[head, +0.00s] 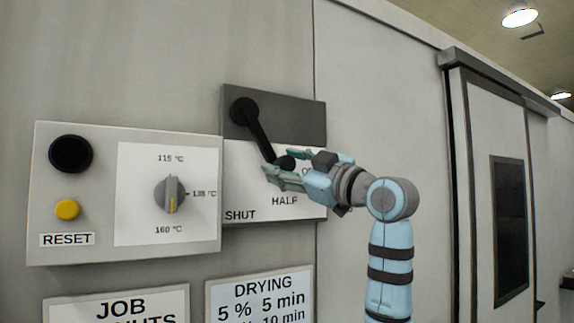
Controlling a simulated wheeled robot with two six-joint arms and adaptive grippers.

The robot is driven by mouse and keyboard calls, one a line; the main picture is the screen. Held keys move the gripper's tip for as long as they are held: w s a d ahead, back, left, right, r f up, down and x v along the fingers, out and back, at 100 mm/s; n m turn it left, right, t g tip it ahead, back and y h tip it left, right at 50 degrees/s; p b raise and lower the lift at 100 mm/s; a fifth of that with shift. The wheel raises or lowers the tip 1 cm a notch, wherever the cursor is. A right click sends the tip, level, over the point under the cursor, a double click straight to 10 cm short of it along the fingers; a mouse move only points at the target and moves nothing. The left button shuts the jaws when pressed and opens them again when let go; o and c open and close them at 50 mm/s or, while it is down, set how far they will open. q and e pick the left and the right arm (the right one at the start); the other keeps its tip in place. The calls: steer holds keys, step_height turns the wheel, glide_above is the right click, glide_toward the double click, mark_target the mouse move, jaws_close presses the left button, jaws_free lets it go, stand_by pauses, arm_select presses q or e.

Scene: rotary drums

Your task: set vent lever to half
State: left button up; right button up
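The vent lever (257,134) is a black arm on a round pivot at the upper left of its panel. It slants down and right, roughly toward the HALF label (285,201). Its dark knob (286,162) shows at the lower end. My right gripper (280,163) is at the knob, with one pale green finger above it and one below. Whether the fingers press on the knob is not clear. The SHUT label (240,216) is at lower left; the label at right is mostly hidden behind my gripper, only an "O" showing. My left gripper is not in view.
A control panel (80,245) left of the lever has a black button (70,154), a yellow RESET button (67,209) and a temperature dial (170,194). Paper signs (260,296) hang below. A door with a dark window (510,230) is at right.

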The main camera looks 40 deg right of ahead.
steer(key=shift+w, duration=0.1)
steer(key=shift+s+d+f, duration=0.1)
steer(key=shift+s+d, duration=0.05)
steer(key=shift+s, duration=0.25)
steer(key=v, duration=1.1)
steer(key=shift+s+f, duration=0.1)
